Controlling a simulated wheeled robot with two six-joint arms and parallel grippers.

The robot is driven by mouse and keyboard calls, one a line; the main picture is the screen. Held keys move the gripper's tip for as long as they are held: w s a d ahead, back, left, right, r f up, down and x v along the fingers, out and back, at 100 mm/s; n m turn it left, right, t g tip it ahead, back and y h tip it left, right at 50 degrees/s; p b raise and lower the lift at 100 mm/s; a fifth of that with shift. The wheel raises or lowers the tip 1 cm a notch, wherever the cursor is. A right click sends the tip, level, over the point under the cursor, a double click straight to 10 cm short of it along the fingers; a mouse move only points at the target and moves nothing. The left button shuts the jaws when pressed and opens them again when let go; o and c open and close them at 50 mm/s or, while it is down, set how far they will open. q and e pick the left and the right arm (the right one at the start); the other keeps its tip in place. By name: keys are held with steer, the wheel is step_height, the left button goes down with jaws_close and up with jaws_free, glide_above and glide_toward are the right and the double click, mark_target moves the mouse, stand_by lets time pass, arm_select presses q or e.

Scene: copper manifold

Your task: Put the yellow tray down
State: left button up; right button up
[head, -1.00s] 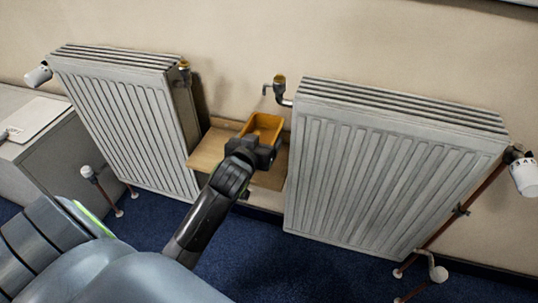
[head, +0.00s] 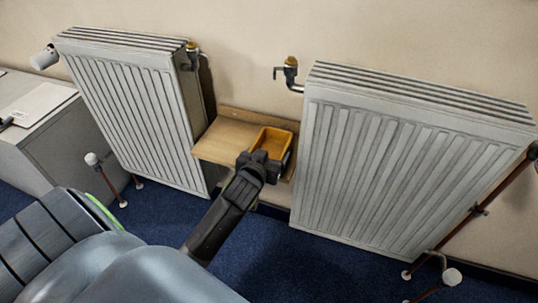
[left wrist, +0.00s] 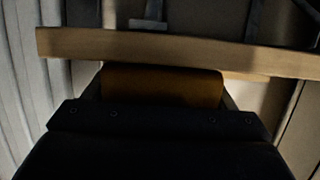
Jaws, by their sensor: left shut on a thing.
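The yellow tray (head: 272,137) is a small open-topped box, seen in the head view over the right part of a wooden shelf (head: 228,138). My left gripper (head: 262,162) is shut on the tray's near side. The tray looks empty and about level. In the left wrist view, the tray's side (left wrist: 162,85) shows dark orange between the fingers, just below the shelf's pale edge (left wrist: 180,54). I cannot tell whether the tray touches the shelf; the gripper hides its near lower part. My right gripper is not in view.
A white radiator (head: 130,115) stands left of the shelf and another (head: 400,165) close on its right. A valve (head: 290,72) sticks out from the wall above the shelf. The shelf's left part is bare. A grey cabinet (head: 70,145) stands at far left.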

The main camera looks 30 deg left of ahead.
arm_select(q)
steer(key=shift+f, duration=0.1)
steer(key=o, duration=1)
